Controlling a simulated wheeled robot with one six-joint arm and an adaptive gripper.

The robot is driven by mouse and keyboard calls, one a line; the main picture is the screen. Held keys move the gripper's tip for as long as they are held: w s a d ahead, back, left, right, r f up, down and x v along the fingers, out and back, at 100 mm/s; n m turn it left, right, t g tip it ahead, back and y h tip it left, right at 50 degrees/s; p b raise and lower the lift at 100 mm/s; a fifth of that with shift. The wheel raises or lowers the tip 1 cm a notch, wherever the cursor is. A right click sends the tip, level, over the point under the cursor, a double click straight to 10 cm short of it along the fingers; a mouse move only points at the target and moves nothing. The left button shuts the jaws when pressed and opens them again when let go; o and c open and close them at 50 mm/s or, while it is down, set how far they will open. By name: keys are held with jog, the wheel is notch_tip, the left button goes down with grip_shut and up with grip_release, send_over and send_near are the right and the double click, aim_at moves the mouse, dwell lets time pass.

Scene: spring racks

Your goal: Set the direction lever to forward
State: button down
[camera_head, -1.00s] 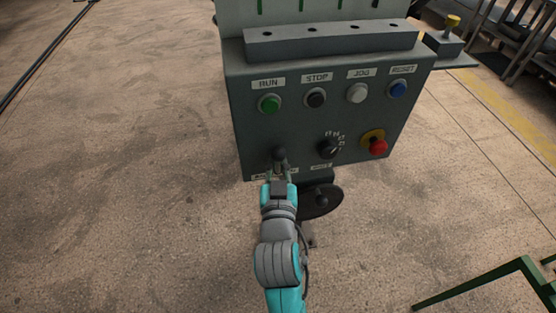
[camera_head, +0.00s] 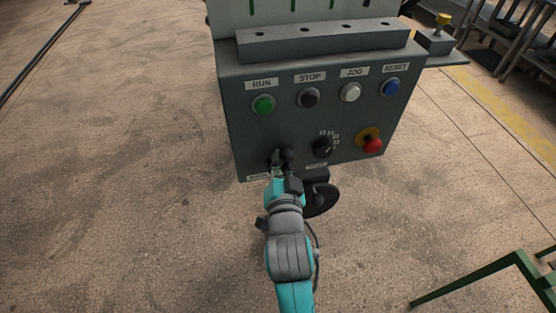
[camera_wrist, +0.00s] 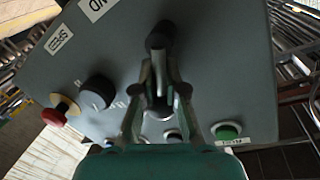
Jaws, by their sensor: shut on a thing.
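The direction lever (camera_head: 287,155) is a short dark lever with a round black knob, low on the left of the grey control box front. The lever leans to the right in the head view. The small labels beside it are partly covered by my gripper, and their words are too small to read.
The control box (camera_head: 240,130) carries a green RUN button (camera_head: 263,105), black STOP, white JOG and blue RESET buttons. A black rotary knob (camera_head: 323,147) and a red emergency button (camera_head: 372,145) sit right of the lever. A dark handwheel (camera_head: 322,200) is below.

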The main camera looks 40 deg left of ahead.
jog(key=shift+w+d+m, duration=0.15)
jog(key=shift+m, duration=0.35)
jog(key=shift+f, duration=0.1)
jog(key=c, duration=1.2)
grip_release()
jog(key=v, duration=1.2)
